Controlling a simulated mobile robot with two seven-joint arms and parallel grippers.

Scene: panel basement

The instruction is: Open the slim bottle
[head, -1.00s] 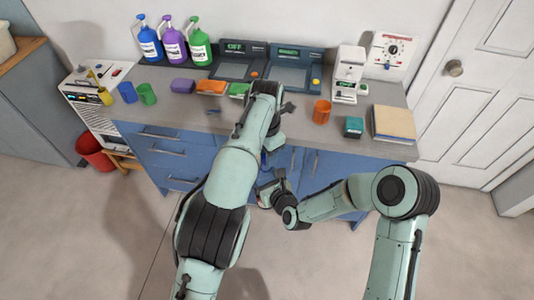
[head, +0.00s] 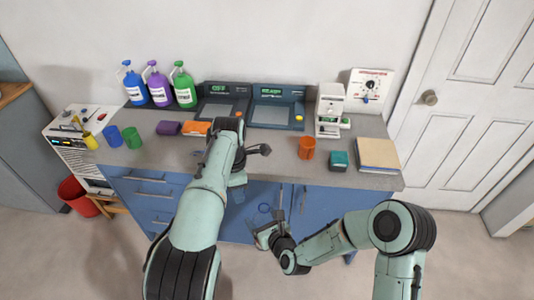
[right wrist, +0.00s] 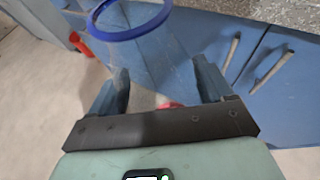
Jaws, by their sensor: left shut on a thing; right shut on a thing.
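A clear vessel with a blue rim (right wrist: 130,22) stands between the fingers of my right gripper (right wrist: 165,90) in the right wrist view. Its rim also shows as a thin blue ring in the head view (head: 264,208). The right gripper (head: 270,224) is shut on this vessel, in front of the blue cabinet. My left gripper (head: 245,152) is at the counter's front edge, left of and above the right one in the picture. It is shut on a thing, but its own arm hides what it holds. I cannot make out a slim bottle for sure.
Blue, purple and green jugs (head: 158,84) stand at the back left of the counter (head: 270,152). A red bin (head: 77,197) stands on the floor.

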